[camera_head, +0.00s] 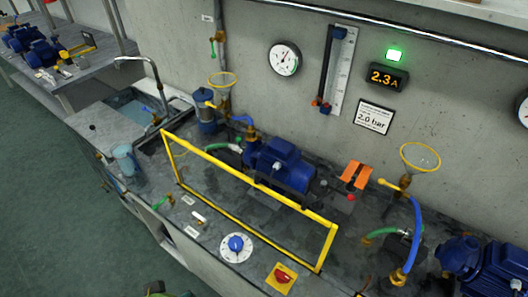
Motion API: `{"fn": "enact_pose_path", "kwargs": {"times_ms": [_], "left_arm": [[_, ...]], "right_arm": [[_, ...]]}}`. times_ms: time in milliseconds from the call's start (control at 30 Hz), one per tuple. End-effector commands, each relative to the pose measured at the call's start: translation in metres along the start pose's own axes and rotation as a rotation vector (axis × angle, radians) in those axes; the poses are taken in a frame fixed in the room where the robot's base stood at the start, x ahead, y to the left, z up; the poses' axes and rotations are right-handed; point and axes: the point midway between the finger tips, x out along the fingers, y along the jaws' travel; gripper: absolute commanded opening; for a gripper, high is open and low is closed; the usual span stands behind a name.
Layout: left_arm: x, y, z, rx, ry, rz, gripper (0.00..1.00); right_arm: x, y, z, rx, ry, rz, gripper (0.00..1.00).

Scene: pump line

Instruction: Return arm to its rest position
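Neither of my grippers can be made out in the head view. A small dark and green piece shows at the bottom edge left of centre, too cut off to identify. The pump line stands on a dark bench (214,221) against a grey wall. A blue pump motor (281,165) sits mid-bench behind a yellow frame guard (250,181). A blue dial knob (236,243) on a white scale and a red switch (282,277) on a yellow plate are at the front edge.
A sink (138,108) with a tap and a clear beaker (126,160) are at left. The wall carries a round gauge (284,59) and a display (386,78) reading 2.3 A. The green floor at left is clear.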

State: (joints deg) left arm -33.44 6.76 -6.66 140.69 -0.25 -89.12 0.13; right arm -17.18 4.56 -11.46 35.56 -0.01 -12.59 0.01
Motion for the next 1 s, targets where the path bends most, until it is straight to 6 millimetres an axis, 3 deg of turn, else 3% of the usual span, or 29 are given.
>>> {"fn": "enact_pose_path", "kwargs": {"times_ms": [33, 267, 467, 700, 1000], "left_arm": [[0.016, 0.002, 0.002, 0.003, -0.010, 0.004, 0.69], [0.069, 0.005, 0.012, 0.008, -0.030, 0.009, 0.69], [0.132, 0.009, 0.033, 0.013, -0.059, 0.015, 0.69], [0.230, 0.014, 0.089, 0.022, -0.104, 0.021, 0.69], [0.319, 0.019, 0.189, 0.035, -0.162, 0.028, 0.69]], "right_arm": [[0.004, 0.000, 0.000, 0.000, 0.000, 0.000, 0.40], [0.010, 0.000, 0.002, 0.000, -0.001, 0.000, 0.40], [0.019, -0.001, 0.002, 0.000, -0.001, 0.000, 0.40], [0.034, -0.001, 0.004, 0.000, -0.002, 0.000, 0.40], [0.051, -0.001, 0.005, 0.000, -0.002, 0.000, 0.40]]}}
